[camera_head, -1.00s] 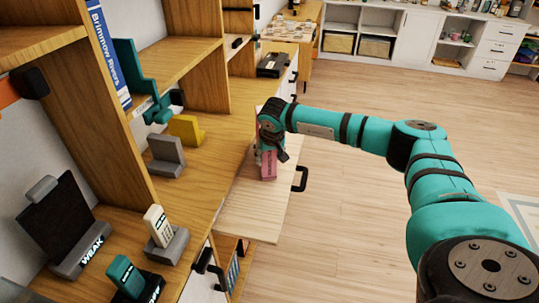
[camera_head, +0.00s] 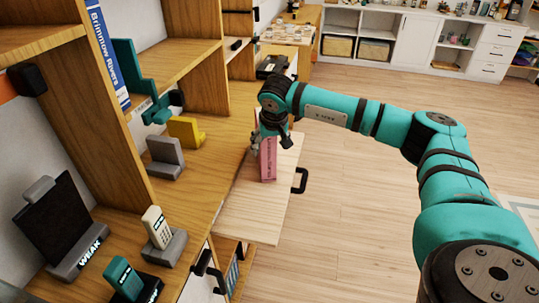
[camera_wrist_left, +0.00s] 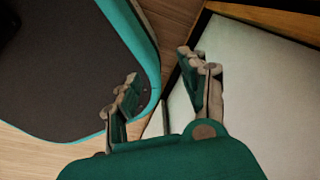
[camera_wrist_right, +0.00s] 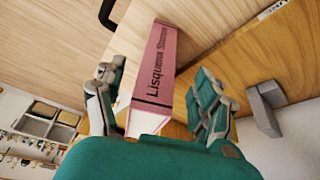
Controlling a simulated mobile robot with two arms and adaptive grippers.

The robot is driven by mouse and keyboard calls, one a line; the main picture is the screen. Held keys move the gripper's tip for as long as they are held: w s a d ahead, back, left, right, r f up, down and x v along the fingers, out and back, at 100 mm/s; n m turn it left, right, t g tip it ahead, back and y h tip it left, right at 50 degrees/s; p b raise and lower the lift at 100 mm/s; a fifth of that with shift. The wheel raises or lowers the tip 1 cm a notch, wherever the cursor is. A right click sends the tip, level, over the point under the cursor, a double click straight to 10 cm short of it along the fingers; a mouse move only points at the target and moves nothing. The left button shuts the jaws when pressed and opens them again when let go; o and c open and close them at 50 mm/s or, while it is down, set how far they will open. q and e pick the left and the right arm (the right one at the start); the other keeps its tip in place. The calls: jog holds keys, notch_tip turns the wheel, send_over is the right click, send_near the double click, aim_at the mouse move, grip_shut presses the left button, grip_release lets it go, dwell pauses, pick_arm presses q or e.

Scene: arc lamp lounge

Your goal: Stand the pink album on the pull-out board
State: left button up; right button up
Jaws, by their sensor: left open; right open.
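The pink album (camera_head: 268,162) stands upright on the pale pull-out board (camera_head: 248,218), close to the shelf unit. In the right wrist view its lettered spine (camera_wrist_right: 155,72) faces the camera. My right gripper (camera_head: 270,138) is above the album's top. Its two fingers (camera_wrist_right: 160,85) are spread, one on each side of the spine, with gaps visible. The head view hides part of the album behind this gripper. My left gripper (camera_wrist_left: 160,75) is open and empty in the left wrist view, beside a pale panel; I cannot make it out in the head view.
The board has a black handle (camera_head: 300,180) at its front edge, and its near part is bare. A yellow bookend (camera_head: 186,130), a grey bookend (camera_head: 165,158) and phones on stands (camera_head: 158,228) occupy the shelf to the left. Open floor (camera_head: 350,220) lies right.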

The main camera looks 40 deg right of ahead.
jog(key=shift+v, duration=2.3)
